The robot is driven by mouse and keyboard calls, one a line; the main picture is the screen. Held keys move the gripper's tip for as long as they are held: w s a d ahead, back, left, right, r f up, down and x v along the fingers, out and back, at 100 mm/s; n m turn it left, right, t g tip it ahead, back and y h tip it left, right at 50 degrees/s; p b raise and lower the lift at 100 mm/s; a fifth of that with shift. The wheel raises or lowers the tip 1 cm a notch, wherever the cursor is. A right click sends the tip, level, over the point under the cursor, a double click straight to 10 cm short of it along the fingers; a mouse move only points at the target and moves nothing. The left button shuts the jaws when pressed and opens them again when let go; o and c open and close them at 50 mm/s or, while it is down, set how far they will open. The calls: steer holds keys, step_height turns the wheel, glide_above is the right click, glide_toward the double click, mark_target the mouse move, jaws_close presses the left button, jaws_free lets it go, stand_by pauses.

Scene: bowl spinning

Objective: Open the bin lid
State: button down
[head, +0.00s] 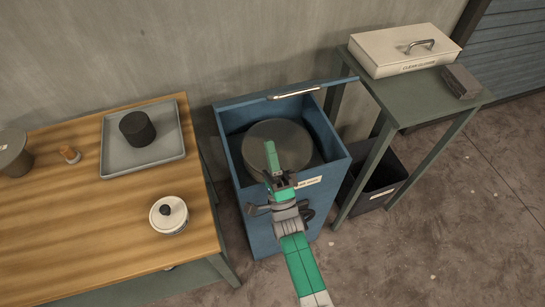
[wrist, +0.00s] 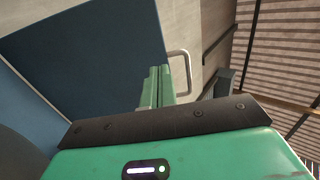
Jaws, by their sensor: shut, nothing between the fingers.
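The blue bin (head: 265,215) stands on the floor in the middle of the head view. Its lid (head: 245,114) stands raised at the back, so the bin's mouth is uncovered. The lid's metal handle (head: 293,93) is along the lid's upper edge. In the wrist view the lid (wrist: 95,60) fills the upper left as a dark blue panel, with the handle (wrist: 182,75) beside its right edge. My gripper (head: 270,147) is over the bin's opening, in front of the lid. Its green fingers (wrist: 155,88) are shut and empty, close to the panel; contact cannot be told.
A large round grey thing (head: 280,130) sits inside the bin. A wooden table (head: 90,225) with a grey tray (head: 165,158) and a white pot (head: 168,217) stands left. A green table (head: 395,95) bearing a white box (head: 400,58) stands right, above a dark open container (head: 375,185).

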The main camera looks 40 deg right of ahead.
steer(key=x, duration=0.8)
steer(key=shift+w+r+b, duration=0.2)
steer(key=shift+r+b, duration=0.05)
steer(key=shift+b, duration=0.05)
steer(key=shift+d, duration=0.15)
